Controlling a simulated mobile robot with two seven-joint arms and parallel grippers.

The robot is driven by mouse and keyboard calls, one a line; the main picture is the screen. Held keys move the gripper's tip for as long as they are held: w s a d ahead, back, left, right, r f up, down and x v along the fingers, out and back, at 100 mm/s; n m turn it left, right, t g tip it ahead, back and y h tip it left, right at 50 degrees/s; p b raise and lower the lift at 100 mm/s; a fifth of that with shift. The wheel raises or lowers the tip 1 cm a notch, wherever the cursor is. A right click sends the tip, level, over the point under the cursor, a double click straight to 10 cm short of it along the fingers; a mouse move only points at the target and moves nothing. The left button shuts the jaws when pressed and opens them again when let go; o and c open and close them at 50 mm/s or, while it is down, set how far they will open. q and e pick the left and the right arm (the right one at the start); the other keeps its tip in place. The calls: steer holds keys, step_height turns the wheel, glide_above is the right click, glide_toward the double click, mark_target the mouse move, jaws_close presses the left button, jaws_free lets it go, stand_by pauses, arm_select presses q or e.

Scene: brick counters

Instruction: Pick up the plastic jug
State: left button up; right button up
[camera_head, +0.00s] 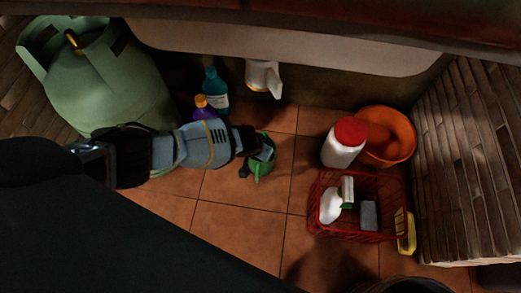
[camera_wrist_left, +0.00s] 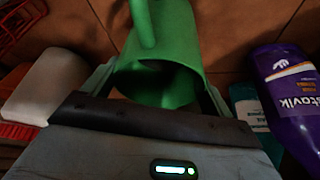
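The green plastic jug (camera_head: 262,167) is on the tiled floor near the middle of the head view. In the left wrist view the jug (camera_wrist_left: 165,50) shows its open mouth toward the camera and its handle at the top. My left gripper (camera_head: 257,160) reaches down to it from the left. Its two fingers (camera_wrist_left: 160,85) are spread wide, one on each side of the jug's mouth. Whether they touch the jug cannot be told. Part of the jug is hidden behind the gripper in the head view. My right gripper is not in view.
A purple bottle (camera_head: 204,108) and a teal bottle (camera_head: 215,88) stand close behind my left gripper. A green gas cylinder (camera_head: 105,90) is at left. A red basket (camera_head: 312,215), white jar (camera_head: 340,152) and orange bowl (camera_head: 403,130) are at right.

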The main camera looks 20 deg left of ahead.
arm_select(q)
steer(key=c, duration=1.1)
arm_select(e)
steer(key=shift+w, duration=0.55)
arm_select(q)
steer(key=shift+r, duration=0.15)
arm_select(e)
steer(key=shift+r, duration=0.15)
